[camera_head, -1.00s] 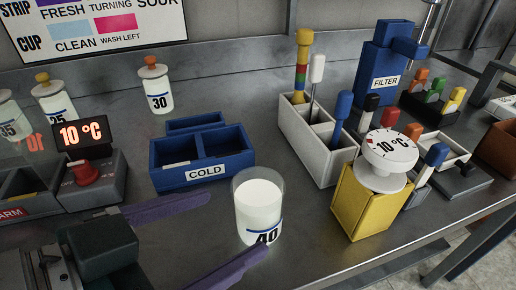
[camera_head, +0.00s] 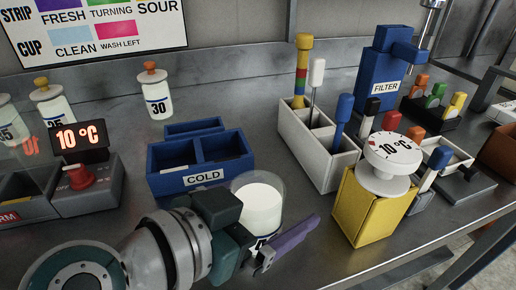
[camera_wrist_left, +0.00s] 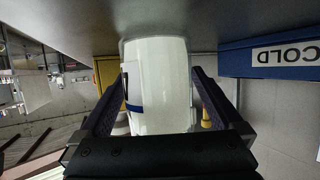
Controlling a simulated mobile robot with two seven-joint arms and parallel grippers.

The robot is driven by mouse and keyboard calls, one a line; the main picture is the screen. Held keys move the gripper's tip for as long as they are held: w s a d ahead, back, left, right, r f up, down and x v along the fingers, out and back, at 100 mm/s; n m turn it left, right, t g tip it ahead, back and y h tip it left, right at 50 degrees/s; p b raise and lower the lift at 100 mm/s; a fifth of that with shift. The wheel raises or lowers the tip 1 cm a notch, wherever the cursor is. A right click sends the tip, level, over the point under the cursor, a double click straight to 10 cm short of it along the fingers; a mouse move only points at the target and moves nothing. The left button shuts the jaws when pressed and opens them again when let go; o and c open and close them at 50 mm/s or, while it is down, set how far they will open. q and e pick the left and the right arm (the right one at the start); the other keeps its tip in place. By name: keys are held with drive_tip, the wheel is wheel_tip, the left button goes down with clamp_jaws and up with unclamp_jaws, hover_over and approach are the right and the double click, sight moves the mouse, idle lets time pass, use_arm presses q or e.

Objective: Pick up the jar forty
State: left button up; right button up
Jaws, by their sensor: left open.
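Jar forty is a clear jar of white liquid (camera_head: 258,203) on the steel bench, in front of the blue COLD box. Its lower part and label are mostly hidden by my left gripper (camera_head: 285,228) in the head view. In the left wrist view the white jar (camera_wrist_left: 160,85), with a blue band, stands between the two dark fingers of my open left gripper (camera_wrist_left: 155,88). A finger lies on each side of it, with a visible gap at the right. One purple finger shows in front of the jar in the head view. My right gripper is not in view.
The blue COLD box (camera_head: 204,181) stands close behind the jar. A yellow box (camera_head: 366,215) with a white temperature dial is to the right. Jar 30 (camera_head: 157,95) is farther back. A grey block with a red knob (camera_head: 80,178) is at left. Bench between jar and yellow box is clear.

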use_arm(q)
clamp_jaws()
idle(0.7)
